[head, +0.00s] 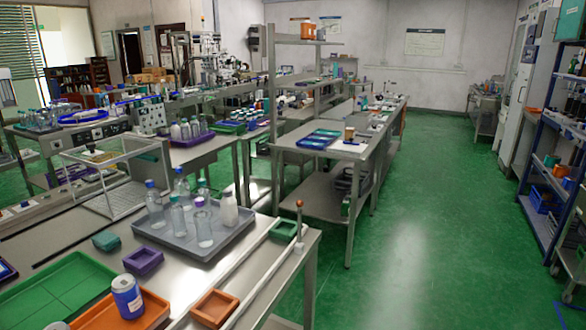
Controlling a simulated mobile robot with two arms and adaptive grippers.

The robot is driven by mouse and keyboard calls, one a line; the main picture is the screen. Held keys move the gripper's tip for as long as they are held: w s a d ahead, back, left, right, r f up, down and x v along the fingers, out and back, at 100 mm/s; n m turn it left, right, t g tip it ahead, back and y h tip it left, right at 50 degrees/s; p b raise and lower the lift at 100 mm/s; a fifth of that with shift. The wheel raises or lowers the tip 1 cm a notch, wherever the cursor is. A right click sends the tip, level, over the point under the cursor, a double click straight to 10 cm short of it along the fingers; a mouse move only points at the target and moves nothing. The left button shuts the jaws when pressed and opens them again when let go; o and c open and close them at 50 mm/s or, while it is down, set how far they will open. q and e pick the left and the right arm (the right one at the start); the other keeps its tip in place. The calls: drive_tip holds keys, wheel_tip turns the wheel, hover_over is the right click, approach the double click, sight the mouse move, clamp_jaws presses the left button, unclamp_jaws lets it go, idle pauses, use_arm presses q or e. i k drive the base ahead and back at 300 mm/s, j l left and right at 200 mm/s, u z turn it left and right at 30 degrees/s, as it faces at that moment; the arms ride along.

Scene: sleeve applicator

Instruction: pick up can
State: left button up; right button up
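A blue can (127,297) with a pale label band stands at the lower left of the head view. It is slightly tilted in the picture and stands in or at the edge of an orange tray (152,309) on the near steel bench. A green tray (58,287) lies just left of it. Neither of my grippers shows in this view.
A grey tray (174,245) with several bottles stands behind the can. Small purple (143,261), green (106,240) and orange (214,307) bins lie nearby. A pale rail (262,276) runs along the bench's right side. The green floor (400,240) on the right is clear.

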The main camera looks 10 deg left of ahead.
sight(126, 291)
drive_tip(key=u, duration=1)
